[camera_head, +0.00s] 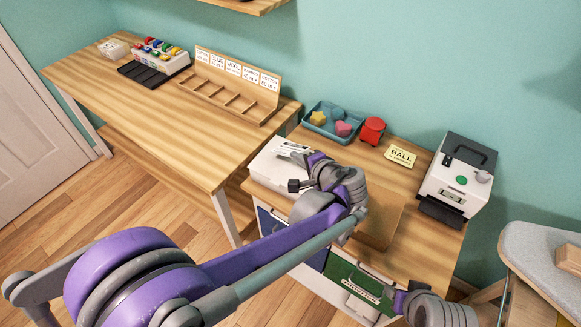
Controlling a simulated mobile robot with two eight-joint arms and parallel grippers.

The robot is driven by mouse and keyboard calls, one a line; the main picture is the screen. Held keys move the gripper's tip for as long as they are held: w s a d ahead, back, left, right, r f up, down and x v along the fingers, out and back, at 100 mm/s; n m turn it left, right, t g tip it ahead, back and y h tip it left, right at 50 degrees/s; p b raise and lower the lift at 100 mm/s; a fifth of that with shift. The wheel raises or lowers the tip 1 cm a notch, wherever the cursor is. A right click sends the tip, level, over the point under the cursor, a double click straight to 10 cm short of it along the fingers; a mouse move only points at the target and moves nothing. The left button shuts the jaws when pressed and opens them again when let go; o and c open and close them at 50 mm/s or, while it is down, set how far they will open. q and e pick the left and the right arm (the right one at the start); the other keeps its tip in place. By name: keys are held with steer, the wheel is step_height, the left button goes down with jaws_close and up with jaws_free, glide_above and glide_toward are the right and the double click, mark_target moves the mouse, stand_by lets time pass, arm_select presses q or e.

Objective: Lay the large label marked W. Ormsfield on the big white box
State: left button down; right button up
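A white box (268,160) stands at the left end of the right-hand table, partly hidden behind my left gripper. A small greyish patch (292,149) shows at its top beside the gripper; I cannot read it or tell whether it is a label. My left gripper (301,171) is over the box's right side, its dark fingertips apart, with nothing clearly held. I cannot tell whether it touches the box. My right gripper (402,292) shows only partly at the bottom, near the cabinet front, and its fingers are unclear. No label reading W. Ormsfield can be made out.
A yellow card reading BALL (400,157) lies before a white-and-black machine (459,178). A blue tray (312,128) of shapes and a red object (373,130) stand at the back. A wooden rack (236,85) holds cards on the left table. A green drawer front (345,272) is below.

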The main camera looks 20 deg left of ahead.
arm_select(q)
step_height(320, 180, down, 2)
steer(key=shift+b, duration=0.45)
steer(key=c, duration=1.6)
jaws_free()
steer(key=c, duration=1.3)
jaws_free()
steer(key=p+v, duration=0.2)
steer(key=v, duration=0.5)
steer(key=shift+r, duration=0.1)
steer(key=shift+s+d+r+p, duration=0.15)
steer(key=shift+s+d+p, duration=0.15)
steer(key=shift+d, duration=0.05)
steer(key=shift+r, duration=0.1)
